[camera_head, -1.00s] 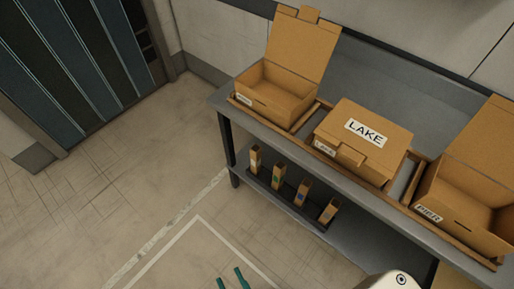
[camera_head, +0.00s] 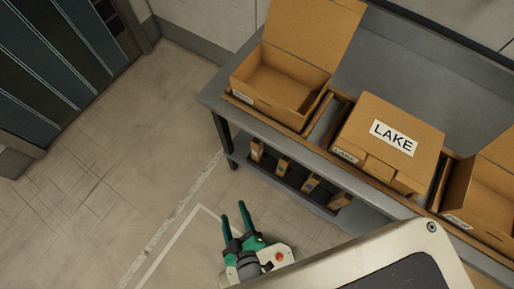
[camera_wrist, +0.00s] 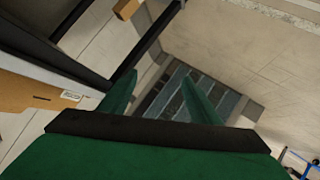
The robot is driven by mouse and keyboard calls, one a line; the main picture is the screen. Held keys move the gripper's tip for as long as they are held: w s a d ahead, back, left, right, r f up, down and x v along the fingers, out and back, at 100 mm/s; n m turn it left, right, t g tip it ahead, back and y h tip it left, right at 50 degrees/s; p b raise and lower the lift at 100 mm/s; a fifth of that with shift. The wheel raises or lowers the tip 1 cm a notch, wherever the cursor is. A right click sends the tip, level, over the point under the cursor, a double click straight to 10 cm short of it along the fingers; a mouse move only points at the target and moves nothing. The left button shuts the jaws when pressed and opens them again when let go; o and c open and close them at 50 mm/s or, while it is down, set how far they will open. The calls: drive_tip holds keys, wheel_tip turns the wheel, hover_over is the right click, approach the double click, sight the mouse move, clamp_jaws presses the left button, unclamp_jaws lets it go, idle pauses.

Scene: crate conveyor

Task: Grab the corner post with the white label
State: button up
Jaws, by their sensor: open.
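Several brown corner posts stand in a row in a dark rack on the lower shelf in the head view. The leftmost post (camera_head: 257,150) seems to bear a pale label; the colour is hard to tell at this size. Beside it are a post with a yellow-green label (camera_head: 283,165), one with a blue label (camera_head: 311,183), and a rightmost post (camera_head: 340,200) whose label is unclear. My gripper (camera_head: 234,214) is open and empty, in front of the shelf and apart from the posts. Its green fingers show spread in the wrist view (camera_wrist: 155,85).
A grey table (camera_head: 212,100) stands above the shelf. It carries an open box (camera_head: 262,105), a closed box marked LAKE (camera_head: 375,120) and another open box (camera_head: 485,205). Clear floor (camera_head: 110,215) lies left of the table. A small brown block (camera_wrist: 127,9) tops the wrist view.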

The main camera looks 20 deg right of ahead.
drive_tip(key=w+f+n+g+h, duration=0.1)
drive_tip(key=w+f+n, duration=0.15)
drive_tip(key=f, duration=0.35)
drive_tip(key=w+f+n+g+h, duration=0.1)
drive_tip(key=w+f+n, duration=0.1)
drive_tip(key=f+n, duration=0.3)
drive_tip(key=n+g+h, duration=0.2)
drive_tip(key=n+h, duration=0.7)
drive_tip(key=n, duration=0.3)
approach(254, 146)
drive_tip(key=w+d, duration=0.1)
drive_tip(key=shift+m, duration=0.25)
drive_tip(key=x, duration=0.4)
drive_tip(key=shift+w+d, duration=0.2)
drive_tip(key=shift+w, duration=0.2)
drive_tip(key=shift+s+f+x, duration=0.1)
drive_tip(key=shift+s+x, duration=0.05)
drive_tip(key=shift+x, duration=1.4)
drive_tip(key=shift+s+f+x, duration=0.1)
drive_tip(key=shift+s+x, duration=0.05)
drive_tip(key=shift+x, duration=1.45)
drive_tip(key=shift+d, duration=0.15)
drive_tip(key=shift+c, duration=0.6)
